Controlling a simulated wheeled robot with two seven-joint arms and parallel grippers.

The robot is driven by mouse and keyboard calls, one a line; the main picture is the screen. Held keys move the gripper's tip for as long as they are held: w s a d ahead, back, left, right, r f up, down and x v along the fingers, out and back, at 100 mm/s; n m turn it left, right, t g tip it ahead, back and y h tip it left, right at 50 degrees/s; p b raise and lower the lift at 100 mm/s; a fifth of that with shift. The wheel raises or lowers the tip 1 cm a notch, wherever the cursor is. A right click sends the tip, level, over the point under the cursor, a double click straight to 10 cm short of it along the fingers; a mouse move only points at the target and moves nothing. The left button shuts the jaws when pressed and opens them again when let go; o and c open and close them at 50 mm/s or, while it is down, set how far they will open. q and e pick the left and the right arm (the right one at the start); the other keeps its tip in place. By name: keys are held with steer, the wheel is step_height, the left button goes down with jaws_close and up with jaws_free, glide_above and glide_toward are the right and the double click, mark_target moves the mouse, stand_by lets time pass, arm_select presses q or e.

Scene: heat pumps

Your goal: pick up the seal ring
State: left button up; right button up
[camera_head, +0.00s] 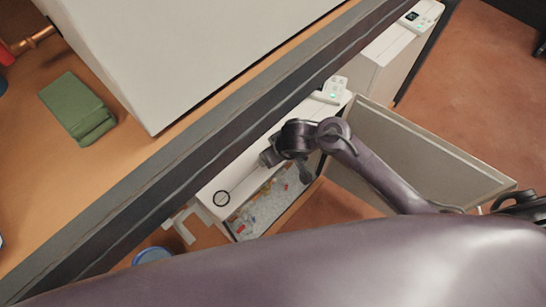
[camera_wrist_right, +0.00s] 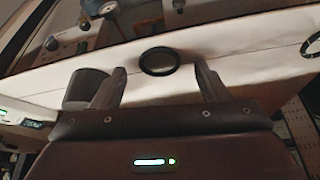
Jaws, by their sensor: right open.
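A thin black ring, apparently the seal ring (camera_head: 222,198), lies on the white top of the long, narrow heat pump unit (camera_head: 240,172) in the head view. My right gripper (camera_head: 267,158) is low over the same unit, up and to the right of that ring, partly hidden by its own wrist. In the right wrist view its fingers (camera_wrist_right: 159,70) are spread and empty. A dark round ring (camera_wrist_right: 159,61) with a greyish inside shows beyond and between the fingertips. Another thin black ring (camera_wrist_right: 312,43) shows at the right edge; which is the seal ring is unclear here. My left gripper is not visible.
The unit's open front (camera_head: 262,205) shows cluttered insides, with a pale panel (camera_head: 415,150) standing out to the right. A workbench (camera_head: 150,170) with a green block (camera_head: 77,108) runs alongside. In the wrist view a grey cylinder (camera_wrist_right: 84,90) stands close by the left finger.

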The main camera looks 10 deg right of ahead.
steer(key=shift+w+f, duration=0.15)
steer(key=shift+f, duration=0.2)
steer(key=c, duration=1.1)
steer(key=shift+o, duration=0.2)
